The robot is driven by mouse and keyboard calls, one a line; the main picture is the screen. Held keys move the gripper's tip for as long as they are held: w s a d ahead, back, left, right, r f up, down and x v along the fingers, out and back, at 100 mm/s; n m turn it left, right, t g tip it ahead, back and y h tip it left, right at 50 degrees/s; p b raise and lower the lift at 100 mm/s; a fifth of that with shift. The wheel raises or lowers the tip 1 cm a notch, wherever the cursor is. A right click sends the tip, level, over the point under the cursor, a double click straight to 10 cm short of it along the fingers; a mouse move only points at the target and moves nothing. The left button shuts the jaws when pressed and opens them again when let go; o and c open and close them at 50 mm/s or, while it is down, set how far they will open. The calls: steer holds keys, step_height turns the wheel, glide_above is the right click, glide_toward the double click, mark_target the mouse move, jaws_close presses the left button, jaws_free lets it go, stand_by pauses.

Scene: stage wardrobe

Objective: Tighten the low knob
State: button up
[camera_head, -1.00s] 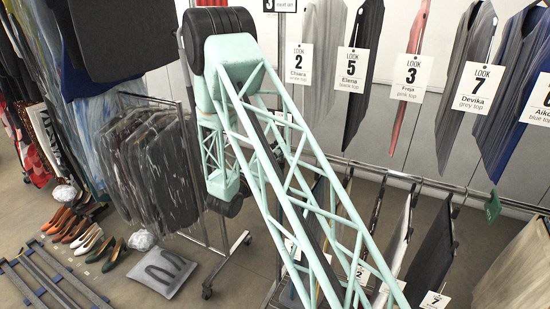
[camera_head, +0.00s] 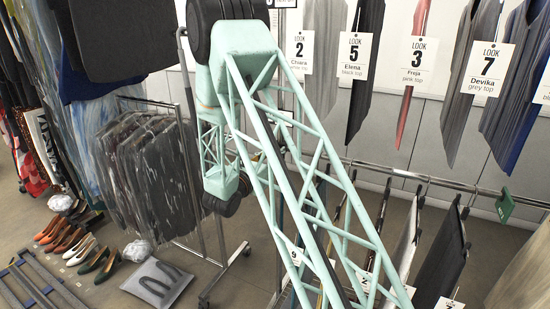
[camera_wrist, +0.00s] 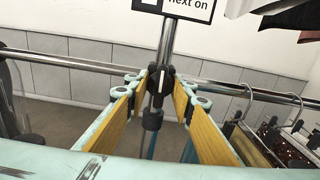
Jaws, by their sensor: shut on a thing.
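In the wrist view, a black knob (camera_wrist: 160,80) with a white mark sits on an upright metal pole, where it meets a horizontal rail. My gripper (camera_wrist: 160,86) has its two yellow-padded fingers on either side of this knob and is shut on it. The exact contact at the fingertips is hard to see. A dark collar (camera_wrist: 152,119) is lower on the pole, between the fingers and nearer to me.
A sign (camera_wrist: 190,8) tops the pole. The chrome rail (camera_wrist: 70,58) runs across, with hangers and garments (camera_wrist: 286,146) at right.

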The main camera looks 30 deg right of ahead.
stand_by(0.4)
steer(key=o, duration=0.8)
steer(key=shift+v, duration=6)
steer(key=shift+r, duration=0.1)
